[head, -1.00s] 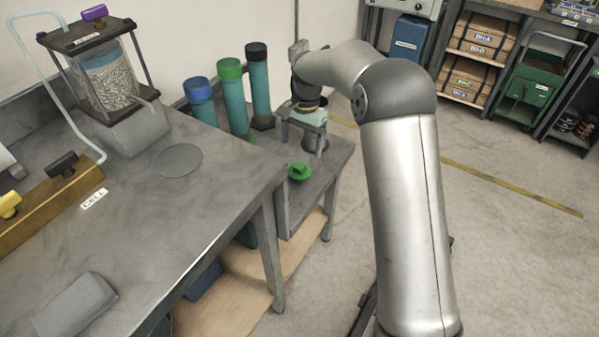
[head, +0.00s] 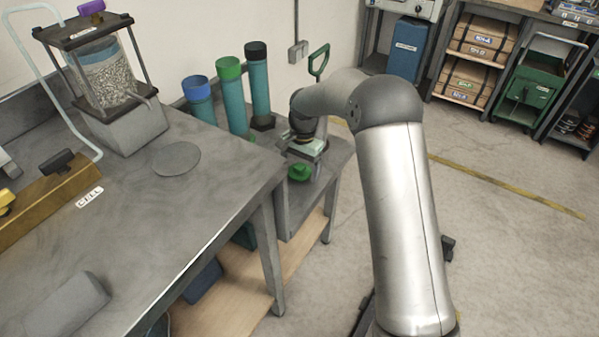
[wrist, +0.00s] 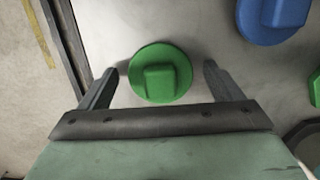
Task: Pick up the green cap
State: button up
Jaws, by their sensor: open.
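The green cap (head: 299,172), a round disc with a raised block grip, lies on the low grey side table. In the wrist view the green cap (wrist: 160,76) sits between the two dark fingers of my gripper (wrist: 160,70), with a gap on each side. The fingers are spread and hold nothing. In the head view my gripper (head: 307,147) points down just above and behind the cap. Its fingertips are hard to make out there, and I cannot tell their exact height over the table.
A blue cap (wrist: 272,18) lies up and right of the green cap in the wrist view. A larger grey bench (head: 130,215) fills the left.

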jog(key=c, duration=1.1)
jog(key=shift+o, duration=0.2)
jog(key=shift+r, duration=0.1)
